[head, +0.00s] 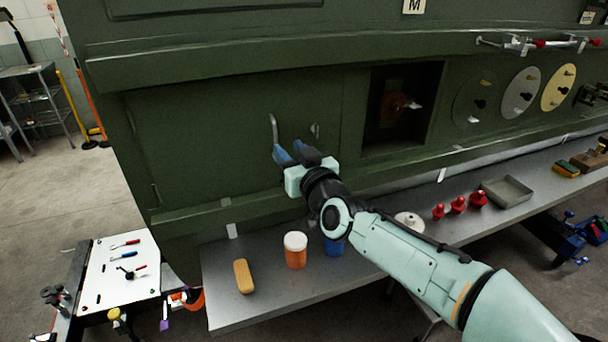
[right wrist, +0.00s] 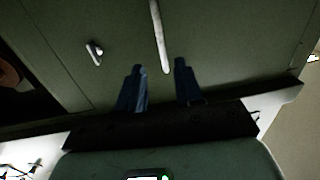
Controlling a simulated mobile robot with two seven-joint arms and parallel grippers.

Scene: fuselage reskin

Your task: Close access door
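The access door (head: 210,140) is a flat dark green panel in the left part of the green fuselage side. It looks flush or nearly so; I cannot tell whether a small gap remains. A pale bar handle (head: 274,130) stands on its right half, with a small latch (head: 315,131) to the right. My right gripper (head: 294,152) is just below the handle, its two blue fingers apart and empty. In the right wrist view, the handle (right wrist: 160,40) ends between and beyond the open fingertips (right wrist: 159,72), and the latch (right wrist: 95,52) is left of it. My left gripper is out of view.
An open square recess (head: 385,140) with a red part is right of the door. Below runs a grey bench (head: 260,305) holding a yellow block (head: 243,276), an orange jar (head: 295,256), red pieces (head: 459,205) and a tray (head: 506,191). A white tool board (head: 120,265) stands left.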

